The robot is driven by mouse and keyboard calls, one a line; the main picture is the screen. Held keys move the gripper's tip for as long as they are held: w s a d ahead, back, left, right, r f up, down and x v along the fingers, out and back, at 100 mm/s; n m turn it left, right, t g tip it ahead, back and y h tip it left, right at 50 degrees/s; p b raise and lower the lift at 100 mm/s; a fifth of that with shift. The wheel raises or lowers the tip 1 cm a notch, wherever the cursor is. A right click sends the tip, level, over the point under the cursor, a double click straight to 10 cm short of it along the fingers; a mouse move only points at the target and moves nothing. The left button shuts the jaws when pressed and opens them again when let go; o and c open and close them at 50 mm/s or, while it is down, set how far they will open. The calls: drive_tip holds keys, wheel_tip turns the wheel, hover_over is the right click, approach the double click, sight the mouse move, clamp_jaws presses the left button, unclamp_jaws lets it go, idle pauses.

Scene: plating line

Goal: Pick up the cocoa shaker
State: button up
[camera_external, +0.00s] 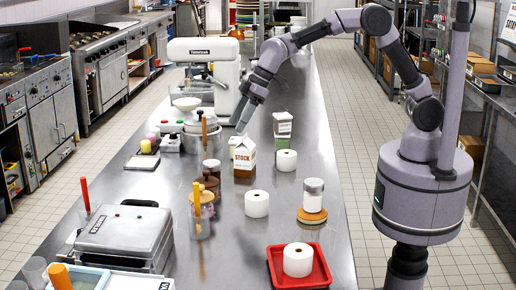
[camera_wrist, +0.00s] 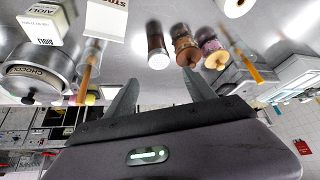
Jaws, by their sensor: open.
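A dark brown shaker with a pale metal top, which looks like the cocoa shaker (camera_external: 211,167), stands on the steel counter left of the STOCK carton. In the wrist view it seems to be the dark cylinder with the bright end (camera_wrist: 155,42), beyond my fingertips. My gripper (camera_external: 241,124) is above the counter, behind and above the carton. Its fingers are spread and empty in the wrist view (camera_wrist: 160,92). The shaker is apart from the fingers. Its label cannot be read.
The STOCK carton (camera_external: 242,158) stands close to the shaker's right. White rolls (camera_external: 257,204), a red tray (camera_external: 321,268) and a press (camera_external: 125,235) occupy the counter.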

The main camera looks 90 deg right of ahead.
sight(215, 162)
drive_tip(key=b+x, duration=0.3)
drive_tip(key=x, duration=1)
drive_tip(key=shift+d+f, duration=0.1)
drive_tip(key=b+x, duration=0.1)
drive_tip(key=x, duration=0.1)
drive_tip(key=b+x, duration=0.1)
drive_tip(key=x, duration=0.2)
drive_tip(key=shift+w+d+f, duration=0.1)
drive_tip(key=shift+w+d, duration=0.05)
drive_tip(key=shift+d, duration=0.05)
drive_tip(key=c, duration=1.2)
drive_tip(key=shift+c, duration=0.2)
drive_tip(key=shift+r, duration=0.2)
